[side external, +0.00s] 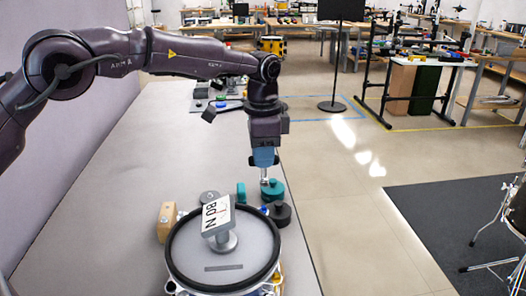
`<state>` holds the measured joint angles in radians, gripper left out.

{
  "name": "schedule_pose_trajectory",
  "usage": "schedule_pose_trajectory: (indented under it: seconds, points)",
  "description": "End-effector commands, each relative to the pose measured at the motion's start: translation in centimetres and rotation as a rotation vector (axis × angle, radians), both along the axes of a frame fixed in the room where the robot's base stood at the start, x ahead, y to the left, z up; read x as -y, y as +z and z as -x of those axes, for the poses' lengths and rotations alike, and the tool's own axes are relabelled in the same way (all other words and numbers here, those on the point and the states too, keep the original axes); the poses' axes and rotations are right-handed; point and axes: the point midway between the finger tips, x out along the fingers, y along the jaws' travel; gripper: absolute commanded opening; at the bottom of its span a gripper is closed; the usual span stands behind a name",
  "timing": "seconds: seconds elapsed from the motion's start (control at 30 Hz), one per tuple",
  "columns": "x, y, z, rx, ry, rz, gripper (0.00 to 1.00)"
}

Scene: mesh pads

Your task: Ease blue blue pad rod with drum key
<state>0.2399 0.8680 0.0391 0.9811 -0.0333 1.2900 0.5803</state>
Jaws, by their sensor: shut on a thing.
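The round drum pad (190,262) with a black rim and grey mesh head lies at the table's front. My gripper (264,172) points down just behind the pad's back right rim. It is shut on a small silver piece (265,181), which looks like the drum key. Below it stands a teal knob-like piece (274,191), and a small blue spot (265,210) that may be the blue rod shows by the rim. Whether the key touches a rod is too small to tell.
A tilted plate (216,216) marked "80 N" stands on a metal post on the mesh. Around the rim are another teal piece (241,192), a dark round piece (279,213), a grey one (208,198) and a wooden block (167,222). The table's left side is clear.

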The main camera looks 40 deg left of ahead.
Motion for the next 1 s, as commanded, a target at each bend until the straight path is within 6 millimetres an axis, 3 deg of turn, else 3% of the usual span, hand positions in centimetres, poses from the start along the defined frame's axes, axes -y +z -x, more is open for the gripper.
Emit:
schedule_pose_trajectory:
  seconds: [1.0]
  points:
    - [0.0,-6.5,0.0,-0.001,0.0,-0.001,0.0]
